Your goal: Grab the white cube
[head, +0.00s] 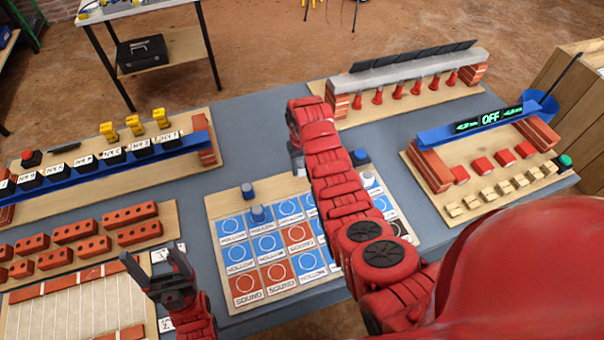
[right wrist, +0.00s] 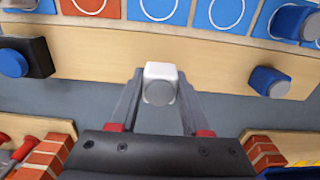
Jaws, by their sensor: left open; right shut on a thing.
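The white cube (right wrist: 162,72) has a round grey knob on the side facing the camera. In the right wrist view it sits between the fingertips of my right gripper (right wrist: 160,88), which is shut on it. In the head view my right gripper (head: 297,158) is at the far edge of the tile board, largely hidden by my own arm, and only a small pale patch of the cube (head: 300,171) shows below it. My left gripper (head: 155,259) is open and empty, at the left of the tile board.
The board of blue and orange tiles (head: 228,205) lies mid-table, with blue knobbed blocks (head: 248,190) on and near it. A brick-and-beam rack (head: 400,75) stands behind, another (head: 480,125) at right. Red bricks (head: 75,232) lie at left. Grey table (head: 255,120) is bare behind the board.

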